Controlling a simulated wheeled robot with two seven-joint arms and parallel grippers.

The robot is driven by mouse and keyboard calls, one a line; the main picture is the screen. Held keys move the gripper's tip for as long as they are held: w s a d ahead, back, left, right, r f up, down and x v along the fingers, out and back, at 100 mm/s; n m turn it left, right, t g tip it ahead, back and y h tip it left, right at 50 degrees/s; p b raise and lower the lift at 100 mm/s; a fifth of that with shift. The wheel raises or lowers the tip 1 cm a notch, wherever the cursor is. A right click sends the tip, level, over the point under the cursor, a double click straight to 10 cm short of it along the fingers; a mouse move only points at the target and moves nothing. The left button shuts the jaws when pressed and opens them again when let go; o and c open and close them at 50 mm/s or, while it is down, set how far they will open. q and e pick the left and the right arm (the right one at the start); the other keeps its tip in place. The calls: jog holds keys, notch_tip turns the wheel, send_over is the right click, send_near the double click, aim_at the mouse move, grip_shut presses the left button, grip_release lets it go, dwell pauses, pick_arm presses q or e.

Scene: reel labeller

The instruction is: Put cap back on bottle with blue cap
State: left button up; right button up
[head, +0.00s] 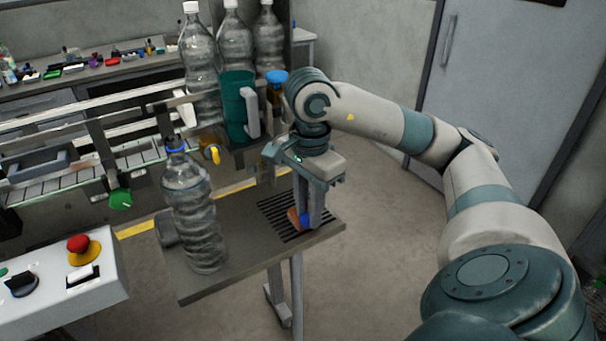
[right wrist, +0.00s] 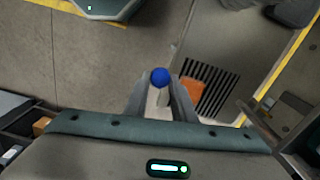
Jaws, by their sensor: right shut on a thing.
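A clear ribbed bottle (head: 190,215) stands upright on the small grey table (head: 235,277), left of my right gripper. A blue ring shows at its neck, and its mouth looks uncapped. My right gripper (head: 304,222) points down over the table's right part, apart from the bottle. It is shut on a small blue cap (head: 306,218), mostly hidden by the fingers in the head view. In the right wrist view, the round blue cap (right wrist: 159,77) shows between the fingertips. My left gripper's fingers show in neither view.
An orange piece (head: 293,215) shows beside the right fingers. A slotted grille lies in the tabletop. A conveyor (head: 60,190) runs behind, with white-capped bottles (head: 199,65) and a green cylinder (head: 236,105). A control box (head: 80,300) with a red button stands at front left.

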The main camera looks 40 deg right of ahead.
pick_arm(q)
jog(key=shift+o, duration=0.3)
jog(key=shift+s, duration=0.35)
